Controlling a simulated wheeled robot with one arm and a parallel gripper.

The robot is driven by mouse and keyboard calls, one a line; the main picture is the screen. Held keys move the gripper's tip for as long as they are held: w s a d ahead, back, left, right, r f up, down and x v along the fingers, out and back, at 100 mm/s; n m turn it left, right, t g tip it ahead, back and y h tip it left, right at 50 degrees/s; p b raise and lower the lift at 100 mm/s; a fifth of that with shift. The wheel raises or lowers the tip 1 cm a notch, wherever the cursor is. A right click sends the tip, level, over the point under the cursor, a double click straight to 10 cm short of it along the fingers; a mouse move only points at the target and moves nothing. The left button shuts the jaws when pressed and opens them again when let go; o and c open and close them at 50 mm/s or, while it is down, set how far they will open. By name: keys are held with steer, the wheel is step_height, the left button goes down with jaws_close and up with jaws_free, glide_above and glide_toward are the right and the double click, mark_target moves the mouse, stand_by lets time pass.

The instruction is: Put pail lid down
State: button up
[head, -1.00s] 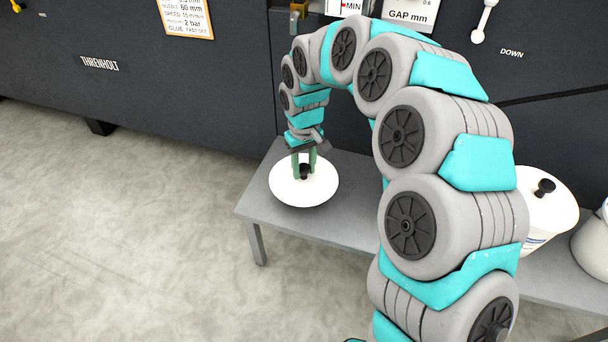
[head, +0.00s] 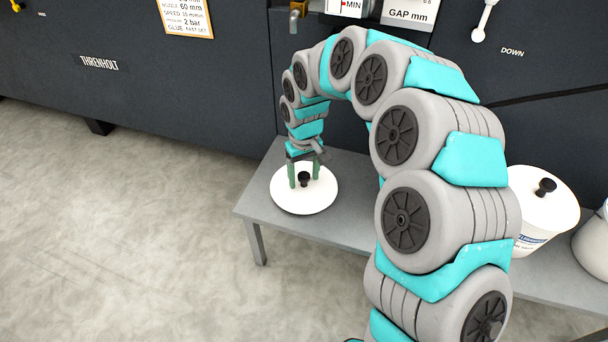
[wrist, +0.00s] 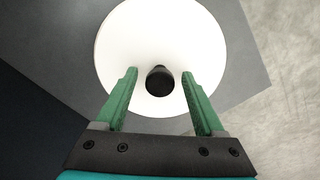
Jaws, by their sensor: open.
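The pail lid (head: 318,200) is a white disc with a black knob (head: 304,178). It lies on the left part of the grey bench in the head view. The wrist view shows the lid (wrist: 195,35) and its knob (wrist: 159,81) from above. My gripper (head: 305,184) is open, with its green fingers on either side of the knob. In the wrist view there is a clear gap between each finger of my gripper (wrist: 160,72) and the knob. I cannot tell whether the fingertips touch the lid.
The grey bench (head: 256,208) stands against the dark machine (head: 180,90). A white pail (head: 535,205) with a black-knobbed lid stands on its right part, and a pale rounded vessel (head: 592,248) is beside it. Open floor lies at left.

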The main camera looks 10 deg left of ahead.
mark_target(304, 175)
steer(key=shift+r, duration=0.15)
step_height(304, 175, up, 8)
steer(key=shift+f+p, duration=0.25)
steer(key=shift+p, duration=0.05)
